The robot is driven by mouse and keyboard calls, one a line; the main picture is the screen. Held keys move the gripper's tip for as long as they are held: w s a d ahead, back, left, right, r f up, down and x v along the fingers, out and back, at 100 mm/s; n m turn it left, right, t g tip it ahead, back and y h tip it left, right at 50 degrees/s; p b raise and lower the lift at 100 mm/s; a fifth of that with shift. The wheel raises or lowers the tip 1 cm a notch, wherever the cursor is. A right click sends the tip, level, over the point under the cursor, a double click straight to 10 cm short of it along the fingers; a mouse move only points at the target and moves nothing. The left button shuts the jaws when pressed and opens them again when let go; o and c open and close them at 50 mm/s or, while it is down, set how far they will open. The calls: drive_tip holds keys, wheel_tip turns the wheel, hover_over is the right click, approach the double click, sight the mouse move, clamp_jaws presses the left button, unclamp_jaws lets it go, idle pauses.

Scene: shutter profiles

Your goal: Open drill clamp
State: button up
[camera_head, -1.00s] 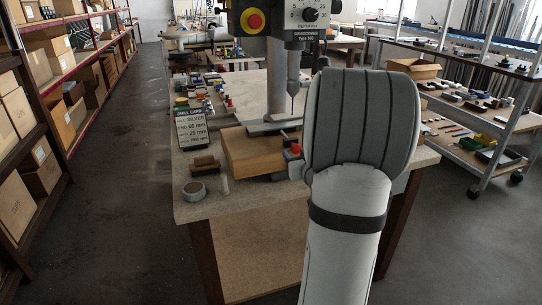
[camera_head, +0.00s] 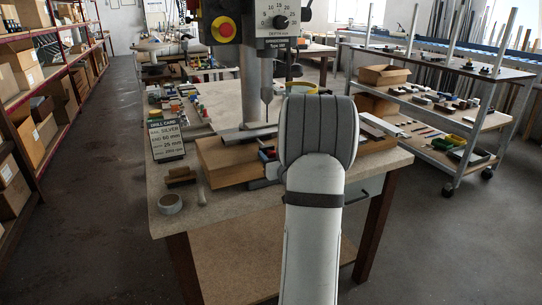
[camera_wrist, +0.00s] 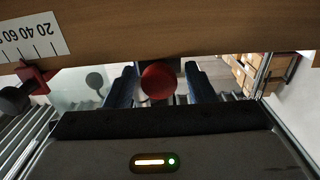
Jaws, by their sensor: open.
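In the wrist view a red ball knob (camera_wrist: 158,80) sits between the two dark blue fingers of my gripper (camera_wrist: 160,88). The fingers are open, with a gap on each side of the knob. What the knob is fixed to is mostly hidden, so I cannot tell for sure that it belongs to the clamp. In the head view my arm hides my gripper and much of the clamp area. The drill press (camera_head: 254,60) stands behind, its bit (camera_head: 267,95) pointing down over a wooden board (camera_head: 225,162) on the bench.
The board's edge with a number scale (camera_wrist: 33,38) spans the top of the wrist view, close to my gripper. A red stop (camera_wrist: 35,75) with a dark knob is at left.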

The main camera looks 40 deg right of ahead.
drive_tip(key=shift+c, duration=0.2)
clamp_jaws()
drive_tip(key=b+v, duration=0.2)
drive_tip(key=v, duration=0.6)
drive_tip(key=shift+f, duration=0.15)
drive_tip(key=shift+c, duration=1.5)
unclamp_jaws()
drive_tip(key=shift+o, duration=0.8)
drive_tip(key=shift+s, duration=0.15)
drive_tip(key=shift+o, duration=0.9)
